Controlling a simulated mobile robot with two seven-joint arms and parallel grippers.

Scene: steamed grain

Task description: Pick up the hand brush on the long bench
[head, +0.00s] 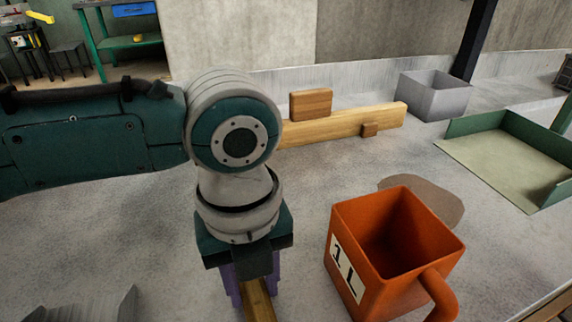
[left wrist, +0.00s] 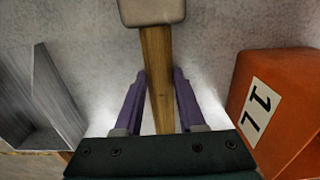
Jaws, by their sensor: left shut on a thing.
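The hand brush, as far as I can tell, has a straight wooden handle (head: 262,304) and a pale beige block head. In the left wrist view the brush head (left wrist: 152,11) is at the top and its handle (left wrist: 156,60) runs down between the fingers. No bristles show. My left gripper (head: 247,296) points down at the long bench (head: 330,170), its purple fingers on either side of the handle and shut on it. In the left wrist view the gripper (left wrist: 160,76) spans the handle. In the head view the brush head is hidden or out of frame. My right gripper is not in view.
An orange box-shaped jug (head: 345,240) marked 1L stands close to the right of my left gripper. A grey ridged metal piece (head: 85,306) lies at lower left. Behind are a wooden bar (head: 340,126), a grey metal box (head: 434,98) and a green tray (head: 500,165).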

